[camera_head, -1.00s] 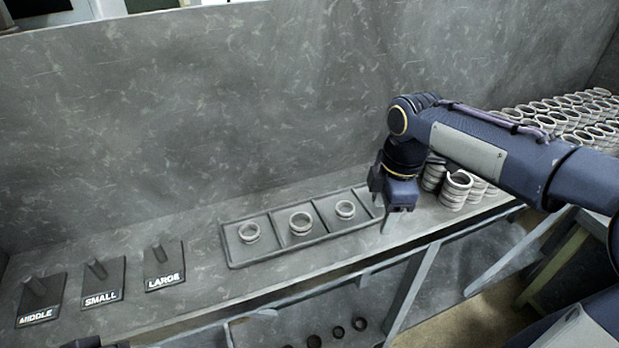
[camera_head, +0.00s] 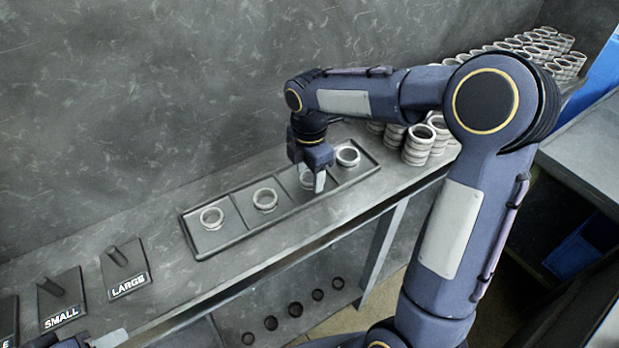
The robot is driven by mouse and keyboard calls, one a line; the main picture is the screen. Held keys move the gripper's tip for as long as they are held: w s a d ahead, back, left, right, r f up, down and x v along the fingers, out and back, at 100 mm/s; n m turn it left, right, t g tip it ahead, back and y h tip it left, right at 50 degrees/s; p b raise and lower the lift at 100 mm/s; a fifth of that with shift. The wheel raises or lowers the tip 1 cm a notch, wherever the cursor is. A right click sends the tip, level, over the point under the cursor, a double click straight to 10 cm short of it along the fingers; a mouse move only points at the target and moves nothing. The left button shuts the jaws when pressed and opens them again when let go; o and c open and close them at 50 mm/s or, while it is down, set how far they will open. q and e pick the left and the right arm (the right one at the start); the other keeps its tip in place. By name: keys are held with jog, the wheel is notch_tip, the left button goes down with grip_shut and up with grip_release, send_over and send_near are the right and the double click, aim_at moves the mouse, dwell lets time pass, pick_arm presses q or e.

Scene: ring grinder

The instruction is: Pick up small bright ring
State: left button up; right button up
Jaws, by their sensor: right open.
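A tray (camera_head: 246,243) with several compartments in a row lies on the bench. Pale rings sit in it: one in the left compartment (camera_head: 212,218), one in the second (camera_head: 265,199) and one in the far right (camera_head: 347,156). Another ring (camera_head: 306,181) in the third compartment is partly hidden behind my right gripper (camera_head: 311,183). That gripper points down over this compartment, open; I cannot tell whether its fingers are around the ring. Which ring is the small bright one is not clear. A part of my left gripper (camera_head: 108,340) shows at the bottom left edge.
Stands with pegs marked SMALL (camera_head: 63,298) and LARGE (camera_head: 125,268) are at the left; another is cut off. Stacked rings (camera_head: 417,146) stand right of the tray, with many more (camera_head: 540,48) behind. Dark rings (camera_head: 296,309) lie on a lower shelf. A wall rises behind the bench.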

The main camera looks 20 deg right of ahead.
jog(key=c, duration=0.8)
jog(key=shift+o, duration=0.2)
